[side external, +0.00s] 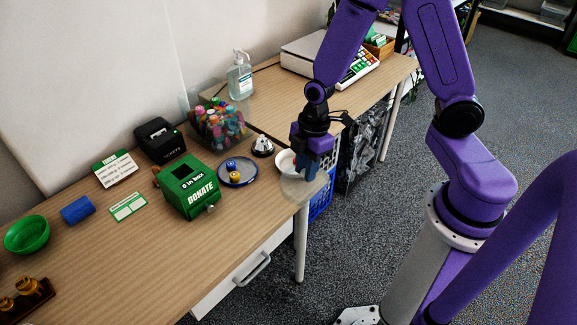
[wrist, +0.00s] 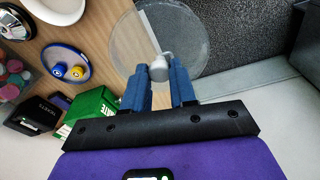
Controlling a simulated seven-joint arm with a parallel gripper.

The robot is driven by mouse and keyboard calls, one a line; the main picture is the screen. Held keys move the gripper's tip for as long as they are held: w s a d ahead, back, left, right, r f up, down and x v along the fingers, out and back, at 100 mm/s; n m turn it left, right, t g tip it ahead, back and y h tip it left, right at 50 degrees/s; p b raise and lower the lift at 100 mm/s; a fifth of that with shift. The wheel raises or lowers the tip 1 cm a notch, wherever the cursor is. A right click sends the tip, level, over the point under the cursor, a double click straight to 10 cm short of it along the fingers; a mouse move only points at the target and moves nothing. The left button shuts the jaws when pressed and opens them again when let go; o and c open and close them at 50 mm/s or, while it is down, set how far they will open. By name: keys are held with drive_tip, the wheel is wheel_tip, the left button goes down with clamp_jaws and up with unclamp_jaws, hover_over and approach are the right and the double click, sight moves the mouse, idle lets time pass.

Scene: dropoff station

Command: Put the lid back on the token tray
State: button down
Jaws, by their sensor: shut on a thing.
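The token tray (side external: 240,185) is a round, blue-rimmed tray on the table, holding a blue token (side external: 231,165) and a yellow token (side external: 235,176). It also shows uncovered at the left of the wrist view (wrist: 66,55). The lid (wrist: 192,35) is a clear round disc with a pale knob (wrist: 158,68). My gripper (wrist: 159,78) is shut on the knob, a blue finger on either side. In the side view, my gripper (side external: 308,174) and the faint lid (side external: 300,190) are at the table's front right corner, right of the tray. The lid's height is hard to judge.
A white bowl (side external: 285,163) is close behind the lid. A bell (side external: 262,146) stands behind the tray, and a green donation box (side external: 190,187) is left of it. A clear bin of markers (side external: 218,122) is further back. The lid overhangs the table edge.

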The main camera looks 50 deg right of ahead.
drive_tip(key=shift+s+d+r, duration=0.15)
drive_tip(key=shift+s+r, duration=0.2)
drive_tip(key=shift+s, duration=0.35)
drive_tip(key=w+f+m, duration=0.2)
drive_tip(key=w+f, duration=0.1)
drive_tip(key=w, duration=1.1)
drive_tip(key=w+f+m, duration=0.2)
drive_tip(key=w+m, duration=0.1)
drive_tip(key=w, duration=1.1)
drive_tip(key=shift+t, duration=0.3)
drive_tip(key=shift+s+a+f, duration=0.1)
drive_tip(key=shift+a+f, duration=0.05)
drive_tip(key=shift+f, duration=0.85)
drive_tip(key=shift+s+a+f, duration=0.1)
drive_tip(key=shift+a+f, duration=0.05)
drive_tip(key=shift+f, duration=0.8)
drive_tip(key=shift+a+f, duration=0.15)
drive_tip(key=shift+f, duration=0.85)
drive_tip(key=shift+f, duration=0.2)
drive_tip(key=shift+c, duration=1.8)
unclamp_jaws()
